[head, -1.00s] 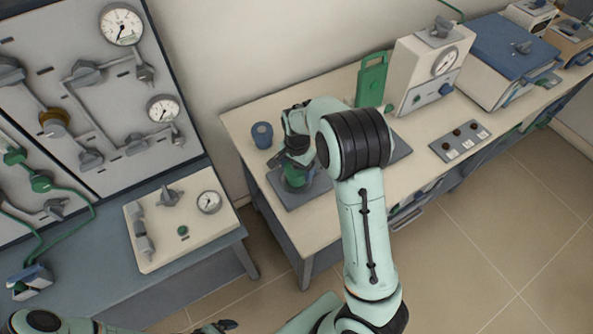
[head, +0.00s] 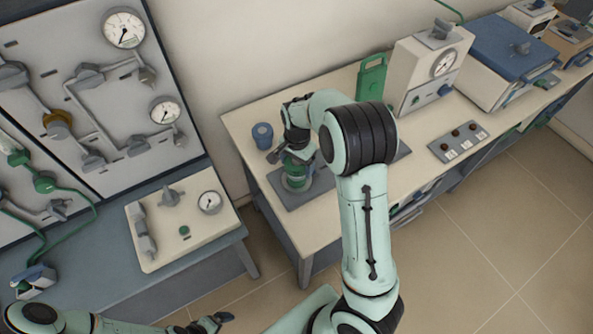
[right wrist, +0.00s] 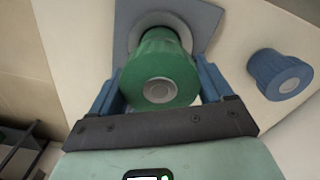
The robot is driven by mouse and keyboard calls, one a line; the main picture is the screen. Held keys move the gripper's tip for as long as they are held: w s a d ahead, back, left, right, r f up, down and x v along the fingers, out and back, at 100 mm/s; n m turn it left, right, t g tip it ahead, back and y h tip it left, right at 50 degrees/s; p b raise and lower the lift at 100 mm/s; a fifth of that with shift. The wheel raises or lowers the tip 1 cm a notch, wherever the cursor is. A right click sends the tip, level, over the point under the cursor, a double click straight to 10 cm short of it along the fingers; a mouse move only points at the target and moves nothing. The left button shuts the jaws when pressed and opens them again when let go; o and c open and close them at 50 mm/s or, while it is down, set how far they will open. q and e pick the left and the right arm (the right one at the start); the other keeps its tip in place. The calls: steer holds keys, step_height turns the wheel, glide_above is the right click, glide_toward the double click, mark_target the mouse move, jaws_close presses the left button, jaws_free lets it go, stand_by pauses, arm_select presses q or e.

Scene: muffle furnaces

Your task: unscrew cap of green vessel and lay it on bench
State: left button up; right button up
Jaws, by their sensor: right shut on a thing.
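The green vessel (head: 296,180) stands upright on a grey plate (head: 322,190) on the bench. In the right wrist view its green cap (right wrist: 160,80), with a grey disc on top, sits between the two blue fingers of my right gripper (right wrist: 160,92). My right gripper (head: 288,156) is shut on the cap, at the top of the vessel in the head view. I cannot tell whether the cap is still threaded on the vessel. My left gripper (head: 215,322) is at the bottom edge of the head view, away from the vessel; its jaw opening is unclear.
A blue capped container (head: 262,135) stands left of the plate; it also shows in the right wrist view (right wrist: 280,74). A green stand (head: 372,77), a gauge box (head: 428,70) and a switch panel (head: 459,141) stand farther right. Bare bench (head: 245,122) lies around the blue container.

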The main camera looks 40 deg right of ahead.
steer(key=shift+w+r, duration=0.15)
steer(key=shift+r, duration=1.65)
steer(key=shift+s+r, duration=0.2)
steer(key=shift+r, duration=0.25)
steer(key=shift+w, duration=0.15)
